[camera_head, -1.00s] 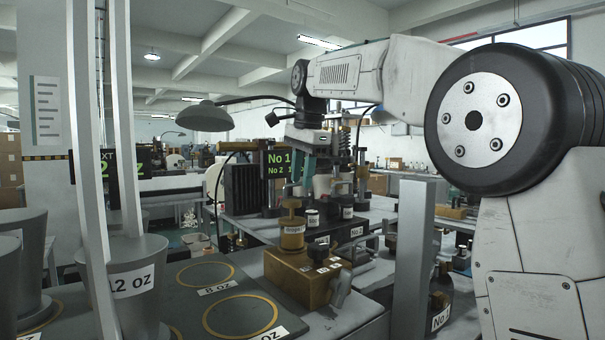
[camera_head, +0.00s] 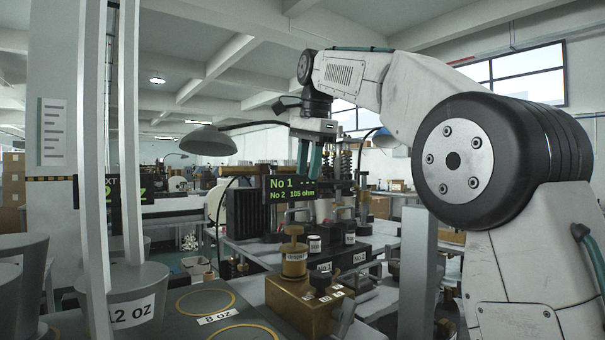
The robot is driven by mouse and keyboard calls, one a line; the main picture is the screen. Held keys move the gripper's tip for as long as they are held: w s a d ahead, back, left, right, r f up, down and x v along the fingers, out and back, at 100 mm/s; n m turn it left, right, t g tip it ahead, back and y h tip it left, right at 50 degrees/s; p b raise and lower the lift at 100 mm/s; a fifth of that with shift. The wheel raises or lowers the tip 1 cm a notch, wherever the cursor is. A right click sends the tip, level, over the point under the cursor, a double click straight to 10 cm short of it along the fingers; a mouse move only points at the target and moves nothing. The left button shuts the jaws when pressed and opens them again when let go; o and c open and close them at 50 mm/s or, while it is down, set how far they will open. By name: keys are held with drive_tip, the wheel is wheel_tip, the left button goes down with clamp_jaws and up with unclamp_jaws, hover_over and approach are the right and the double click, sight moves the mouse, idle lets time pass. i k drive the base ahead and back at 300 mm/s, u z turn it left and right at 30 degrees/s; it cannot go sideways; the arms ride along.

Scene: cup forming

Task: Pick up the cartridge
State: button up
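I cannot tell for sure which of these is the cartridge.
The display (camera_head: 291,190) reads "No 1" and "No 2 105 ohm". A lamp (camera_head: 208,141) stands left of the gripper. Grey cups (camera_head: 135,290) and a dark plate with ringed spots (camera_head: 205,300) are front left. A grey post (camera_head: 418,265) rises at right.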

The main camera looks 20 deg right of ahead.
sight(313, 243)
drive_tip(key=k, duration=1)
